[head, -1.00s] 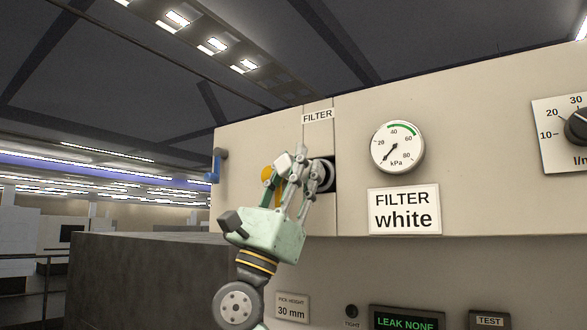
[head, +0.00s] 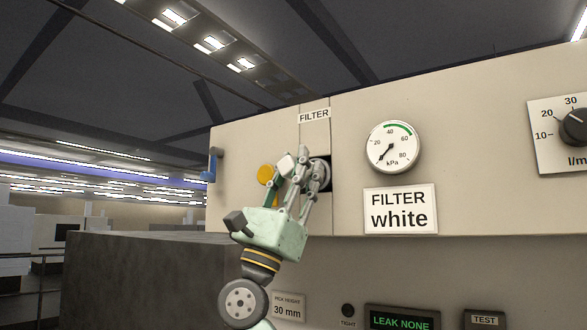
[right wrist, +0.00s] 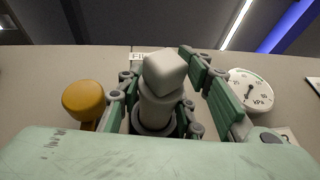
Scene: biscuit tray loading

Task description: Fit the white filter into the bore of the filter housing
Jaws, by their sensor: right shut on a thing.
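My right gripper (head: 305,175) is at the filter housing (head: 325,176), below the FILTER label on the beige panel. It is shut on the white filter (right wrist: 160,108), a pale cylinder with a block-shaped end (right wrist: 165,72). The block end also shows in the head view (head: 286,164). In the right wrist view the filter lies between the fingers, lined up with a dark ring of the housing (right wrist: 146,129). Fingers and filter hide most of the bore, so I cannot tell how deep the filter sits. My left gripper is not in view.
A yellow knob (head: 265,174) is close left of the gripper. A blue handle (head: 213,164) is at the panel's left end. A kPa gauge (head: 393,147) and a "FILTER white" sign (head: 400,209) are to the right. A display (head: 402,319) below reads LEAK NONE.

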